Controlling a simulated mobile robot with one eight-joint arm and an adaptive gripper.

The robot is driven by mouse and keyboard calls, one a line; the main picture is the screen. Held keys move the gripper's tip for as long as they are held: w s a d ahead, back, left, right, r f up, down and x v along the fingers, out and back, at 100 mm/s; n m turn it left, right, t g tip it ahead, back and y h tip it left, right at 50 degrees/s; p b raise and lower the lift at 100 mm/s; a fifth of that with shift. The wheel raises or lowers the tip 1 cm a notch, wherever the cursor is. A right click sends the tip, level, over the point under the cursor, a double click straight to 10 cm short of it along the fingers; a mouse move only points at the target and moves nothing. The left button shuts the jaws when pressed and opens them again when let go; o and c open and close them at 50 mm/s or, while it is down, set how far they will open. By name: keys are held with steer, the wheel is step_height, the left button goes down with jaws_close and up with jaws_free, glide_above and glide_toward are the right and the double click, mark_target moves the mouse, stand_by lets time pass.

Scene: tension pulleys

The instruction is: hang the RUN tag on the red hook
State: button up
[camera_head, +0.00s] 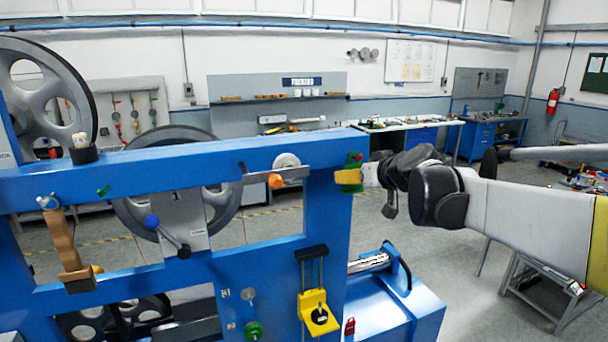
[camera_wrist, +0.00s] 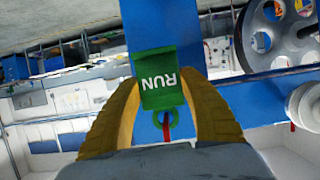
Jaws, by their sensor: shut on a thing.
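The green RUN tag (camera_wrist: 160,80) is between the two yellow-brown fingers of my gripper (camera_wrist: 160,84) in the wrist view, its lettering upside down there. Its green ring (camera_wrist: 174,118) sticks out at the lower end. The contact there is too small to make out.
The blue machine frame (camera_head: 280,150) fills the left and middle, with large grey wheels (camera_head: 45,90).

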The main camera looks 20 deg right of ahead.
stand_by(0.3)
steer(key=o, duration=1.2)
steer(key=v, duration=1.1)
steer(key=s+a+f+g+b, duration=0.1)
steer(key=s+a+f+b, duration=0.2)
steer(key=a+f+b, duration=0.45)
steer(key=s+a+f+g+y+b, duration=0.15)
steer(key=f+b, duration=0.25)
steer(key=f, duration=0.7)
steer(key=s+a+f+g+b, duration=0.1)
steer(key=s+a+f+b, duration=0.4)
steer(key=f, duration=0.5)
steer(key=s+a+f+g+b, duration=0.1)
steer(key=s+f+b, duration=0.2)
steer(key=f+b, duration=0.3)
steer(key=s+a+f+g+h+b, duration=0.1)
steer(key=f+b, duration=0.5)
steer(key=f, duration=0.7)
steer(key=s+a+f+g+h+b, duration=0.1)
steer(key=s+a+f+b, duration=0.1)
steer(key=s+f+b, duration=0.3)
step_height(320, 180, down, 4)
steer(key=shift+s+a+f+b, duration=0.15)
steer(key=shift+s+a+b, duration=0.05)
steer(key=shift+s+b, duration=0.25)
steer(key=shift+w, duration=0.1)
